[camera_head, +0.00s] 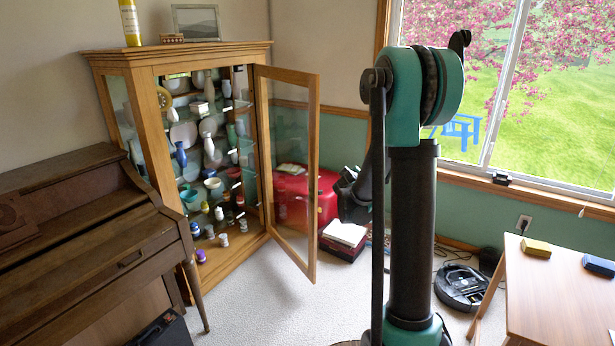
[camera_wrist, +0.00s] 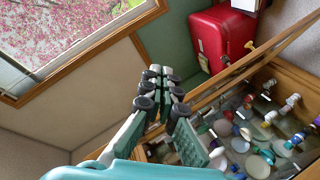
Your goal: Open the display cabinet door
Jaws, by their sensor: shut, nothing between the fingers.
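The display cabinet (camera_head: 165,190) is wooden with glass panels and stands against the wall at left. Its glass door (camera_head: 314,170), framed in wood, stands wide open, swung out to the right of the shelves. My gripper (camera_head: 350,195) is to the right of the door's free edge, partly hidden behind my arm. In the wrist view my gripper (camera_wrist: 160,85) is shut and empty, with its fingertips together. A wooden frame bar (camera_wrist: 245,65) runs diagonally beside the fingers there, with the cabinet's contents beyond. I cannot tell whether the fingers touch it.
Vases and dishes (camera_head: 208,150) fill the shelves. A brown piano (camera_head: 90,230) stands at left. A red case (camera_head: 325,195) and a book stack (camera_head: 345,233) lie behind the door. A robot vacuum (camera_head: 462,288) and a table (camera_head: 560,300) are at right. Carpet before the cabinet is clear.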

